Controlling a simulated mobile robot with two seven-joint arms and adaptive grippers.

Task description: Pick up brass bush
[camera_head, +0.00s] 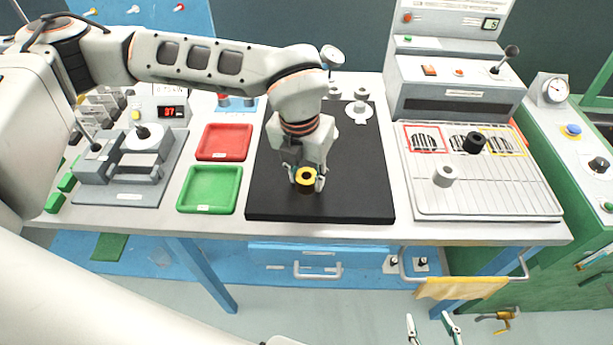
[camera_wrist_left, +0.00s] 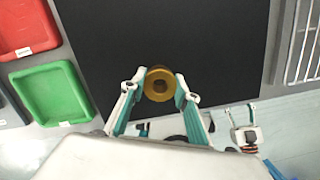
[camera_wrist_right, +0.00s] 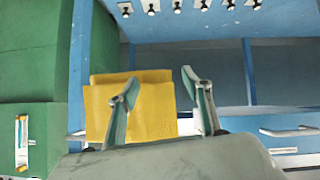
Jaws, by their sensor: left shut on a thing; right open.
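The brass bush (camera_head: 306,176) is a short golden ring with a dark bore. My left gripper (camera_head: 306,183) is shut on it, over the front part of the black mat (camera_head: 265,190). In the left wrist view the bush (camera_wrist_left: 159,83) sits between the two fingertips of my left gripper (camera_wrist_left: 160,92); whether it touches the mat I cannot tell. My right gripper (camera_head: 434,326) is open and empty, low in front of the bench; in the right wrist view its fingers (camera_wrist_right: 160,85) stand apart with the yellow cloth behind them.
A red tray (camera_head: 225,142) and a green tray (camera_head: 210,188) lie left of the mat. A grey rack (camera_head: 490,200) with a black ring (camera_head: 474,142) and a pale ring (camera_head: 445,175) is to the right. A yellow cloth (camera_head: 462,287) hangs on the front rail.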

